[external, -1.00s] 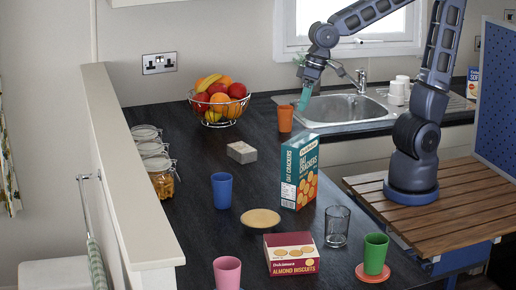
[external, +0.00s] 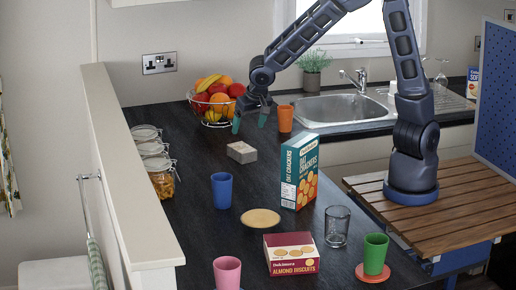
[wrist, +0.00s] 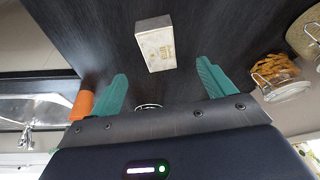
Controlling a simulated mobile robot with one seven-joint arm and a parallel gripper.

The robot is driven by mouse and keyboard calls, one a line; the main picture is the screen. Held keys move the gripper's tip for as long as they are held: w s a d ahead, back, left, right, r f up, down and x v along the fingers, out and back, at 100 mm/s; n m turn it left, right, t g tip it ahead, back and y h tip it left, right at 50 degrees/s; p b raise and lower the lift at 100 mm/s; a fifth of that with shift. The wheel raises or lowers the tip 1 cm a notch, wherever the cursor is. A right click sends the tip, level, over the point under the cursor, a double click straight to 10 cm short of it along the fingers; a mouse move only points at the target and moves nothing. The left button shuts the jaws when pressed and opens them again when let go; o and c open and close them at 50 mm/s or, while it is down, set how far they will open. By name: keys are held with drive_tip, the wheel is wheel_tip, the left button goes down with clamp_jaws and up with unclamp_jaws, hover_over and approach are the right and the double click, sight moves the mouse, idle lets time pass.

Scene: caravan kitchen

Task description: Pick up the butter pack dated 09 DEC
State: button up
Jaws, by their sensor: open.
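A small pale butter pack (external: 241,152) lies on the dark worktop, left of the cracker box. It also shows in the wrist view (wrist: 155,43), ahead of my fingertips, with print on its face that is too small to read for a date. No other butter pack shows. My gripper (external: 250,122) is above the worktop, just behind and above the pack, near the fruit bowl. Its two green fingers are apart with nothing between them, and they do not touch the pack. In the wrist view my gripper (wrist: 160,85) is open.
A wire fruit bowl (external: 218,117) and an orange cup (external: 285,118) stand close to my gripper. An oat cracker box (external: 300,171), a blue cup (external: 222,190) and a shallow bowl (external: 260,218) stand nearer the camera. Glass jars (external: 160,177) line the left ledge.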

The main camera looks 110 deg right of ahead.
sight(242, 147)
drive_tip(key=shift+w+d+f, duration=0.15)
drive_tip(key=shift+d+f, duration=0.05)
drive_tip(key=shift+d, duration=0.3)
drive_tip(key=shift+d+f, duration=0.15)
drive_tip(key=shift+f, duration=0.05)
drive_tip(key=shift+x, duration=4.65)
drive_tip(key=shift+d+f, duration=0.2)
drive_tip(key=shift+f, duration=0.2)
drive_tip(key=shift+f, duration=0.25)
drive_tip(key=c, duration=1.2)
